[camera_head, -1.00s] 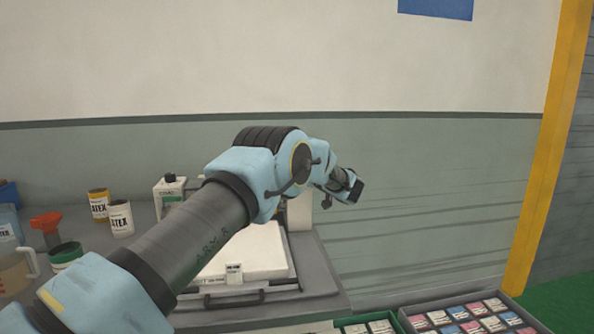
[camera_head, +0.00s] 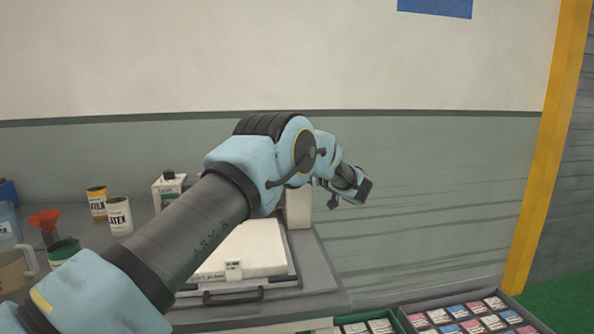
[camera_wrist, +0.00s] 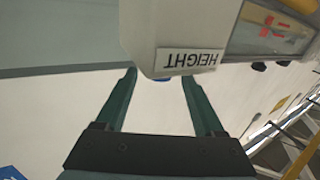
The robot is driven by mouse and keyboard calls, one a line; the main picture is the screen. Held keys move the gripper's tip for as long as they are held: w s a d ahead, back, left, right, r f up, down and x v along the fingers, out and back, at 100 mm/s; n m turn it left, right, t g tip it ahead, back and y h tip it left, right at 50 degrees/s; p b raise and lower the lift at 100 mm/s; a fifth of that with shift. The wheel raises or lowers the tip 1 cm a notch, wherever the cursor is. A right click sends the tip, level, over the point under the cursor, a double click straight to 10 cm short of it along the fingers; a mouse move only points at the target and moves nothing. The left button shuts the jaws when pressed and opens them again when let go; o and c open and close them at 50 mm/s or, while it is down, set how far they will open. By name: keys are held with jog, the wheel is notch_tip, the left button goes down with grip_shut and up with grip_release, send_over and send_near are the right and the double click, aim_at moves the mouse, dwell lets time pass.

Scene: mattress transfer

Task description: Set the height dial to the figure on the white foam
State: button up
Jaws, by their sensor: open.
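The white foam (camera_head: 248,248) lies flat on a dark tray in the head view. A small tag (camera_head: 233,268) is on its front edge, but its print is too small to read. In the wrist view a pale housing carries a HEIGHT label (camera_wrist: 188,61), seen upside down. In the head view my wrist hides the fingers.
A pale upright post (camera_head: 299,209) stands behind the foam. A black handle (camera_head: 233,296) is at the tray's front. Cans, a jug (camera_head: 14,272) and a small white box (camera_head: 168,190) stand to the left. A tray of coloured packets (camera_head: 470,322) is at front right.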

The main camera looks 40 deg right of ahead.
jog(key=s+b, duration=0.2)
jog(key=s, duration=0.6)
jog(key=shift+d, duration=0.1)
